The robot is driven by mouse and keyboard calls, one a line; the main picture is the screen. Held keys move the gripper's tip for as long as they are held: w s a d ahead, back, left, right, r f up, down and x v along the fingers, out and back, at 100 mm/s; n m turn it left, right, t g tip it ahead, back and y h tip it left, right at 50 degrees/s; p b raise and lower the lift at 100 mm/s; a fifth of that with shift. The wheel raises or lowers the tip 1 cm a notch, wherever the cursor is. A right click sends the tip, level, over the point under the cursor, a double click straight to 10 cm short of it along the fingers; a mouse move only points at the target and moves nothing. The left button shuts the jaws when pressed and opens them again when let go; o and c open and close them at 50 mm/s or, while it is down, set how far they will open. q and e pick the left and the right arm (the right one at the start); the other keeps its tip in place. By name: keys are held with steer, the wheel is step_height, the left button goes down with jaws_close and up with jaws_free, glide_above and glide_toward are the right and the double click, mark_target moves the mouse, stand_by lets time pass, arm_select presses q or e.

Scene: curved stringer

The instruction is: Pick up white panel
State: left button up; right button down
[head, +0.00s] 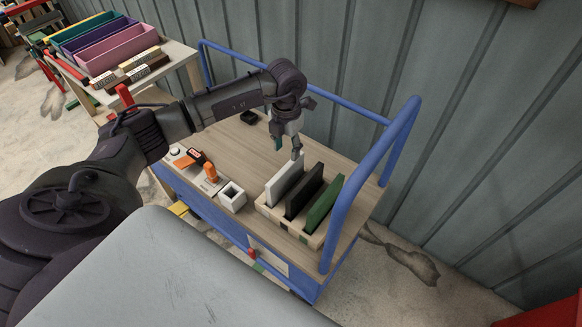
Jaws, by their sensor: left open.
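The white panel (285,179) stands upright in a wooden slotted rack (272,215) on the cart's top. A black panel (304,191) and a green panel (324,203) stand to its right in the same rack. My left gripper (288,148) is open, with its fingers pointing down, just above and behind the top of the white panel. One fingertip shows near the panel's upper right corner. I cannot tell whether it touches the panel. The lower edges of the panels are hidden in the rack. My right gripper is not in view.
The wooden-topped cart (238,147) has a blue rail (366,160) along its back and right side. A corrugated wall (460,130) is close behind the cart.

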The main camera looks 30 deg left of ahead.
mark_target(286, 168)
arm_select(q)
steer(key=f+b, duration=0.1)
steer(key=f, duration=0.1)
steer(key=f+b, duration=0.3)
steer(key=f, duration=0.2)
steer(key=shift+s+b, duration=0.3)
steer(key=shift+w+f, duration=0.1)
steer(key=shift+f, duration=0.25)
steer(key=shift+f+b, duration=0.2)
steer(key=shift+b, duration=0.1)
step_height(286, 168, down, 4)
steer(key=b, duration=0.3)
steer(key=shift+a+f, duration=0.15)
steer(key=shift+f, duration=0.05)
steer(key=shift+f+b, duration=0.25)
steer(key=shift+b, duration=0.1)
steer(key=shift+r, duration=0.1)
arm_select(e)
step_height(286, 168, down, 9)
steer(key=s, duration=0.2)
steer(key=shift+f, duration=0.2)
arm_select(q)
steer(key=shift+c, duration=0.7)
jaws_close()
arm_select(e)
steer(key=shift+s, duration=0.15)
